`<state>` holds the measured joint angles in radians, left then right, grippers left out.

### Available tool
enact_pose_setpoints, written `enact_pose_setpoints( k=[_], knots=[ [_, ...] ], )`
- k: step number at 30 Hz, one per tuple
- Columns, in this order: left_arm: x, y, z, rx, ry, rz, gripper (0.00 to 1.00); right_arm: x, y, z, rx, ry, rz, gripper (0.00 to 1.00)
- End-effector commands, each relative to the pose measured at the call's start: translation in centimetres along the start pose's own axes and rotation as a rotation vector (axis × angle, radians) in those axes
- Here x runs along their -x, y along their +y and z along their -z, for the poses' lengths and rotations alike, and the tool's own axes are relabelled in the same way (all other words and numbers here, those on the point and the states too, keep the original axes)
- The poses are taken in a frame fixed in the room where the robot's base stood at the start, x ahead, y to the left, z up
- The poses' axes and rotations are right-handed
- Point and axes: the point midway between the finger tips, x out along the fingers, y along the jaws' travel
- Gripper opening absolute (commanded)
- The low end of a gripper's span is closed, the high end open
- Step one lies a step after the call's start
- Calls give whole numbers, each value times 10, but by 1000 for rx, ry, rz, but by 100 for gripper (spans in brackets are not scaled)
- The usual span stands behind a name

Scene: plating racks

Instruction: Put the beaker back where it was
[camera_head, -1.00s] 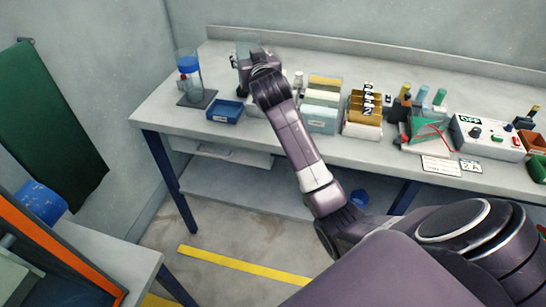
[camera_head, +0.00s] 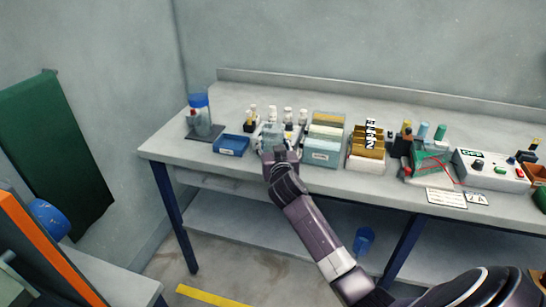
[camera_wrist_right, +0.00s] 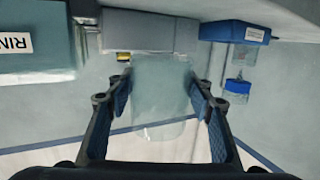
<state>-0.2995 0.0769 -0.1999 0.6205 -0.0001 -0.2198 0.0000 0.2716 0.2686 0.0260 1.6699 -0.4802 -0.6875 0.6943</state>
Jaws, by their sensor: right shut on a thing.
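My right gripper (camera_head: 276,148) is above the front part of the bench, between the small blue tray and the file box. In the right wrist view, its two fingers (camera_wrist_right: 160,100) are shut on the sides of a clear glass beaker (camera_wrist_right: 162,98). The beaker also shows faintly in the head view (camera_head: 271,131), just beyond my gripper. I cannot tell whether its base touches the bench. My left gripper is not in view.
A blue tray (camera_head: 231,145) lies left of the gripper; a blue-topped cylinder (camera_head: 200,114) stands behind it. Small white-capped bottles (camera_head: 288,115) stand behind the beaker. A pale box of cards (camera_head: 322,151) is close on the right. The bench's back left (camera_head: 235,97) is clear.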

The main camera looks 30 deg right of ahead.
Motion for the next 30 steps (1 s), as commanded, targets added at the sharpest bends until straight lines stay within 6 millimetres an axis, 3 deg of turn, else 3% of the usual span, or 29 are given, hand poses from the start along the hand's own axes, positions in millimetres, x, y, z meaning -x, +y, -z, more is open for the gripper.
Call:
enact_pose_setpoints(
  k=[12,25,26,30],
  knots=[
    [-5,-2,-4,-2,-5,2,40,-8,0,-49,1,-1,-1,19],
    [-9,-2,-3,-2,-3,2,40,-9,0,-56,-2,1,0,19],
    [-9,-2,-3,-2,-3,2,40,-9,0,-56,-1,1,0,49],
    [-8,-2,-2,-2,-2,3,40,-8,0,-55,-1,1,0,64]
  ],
)
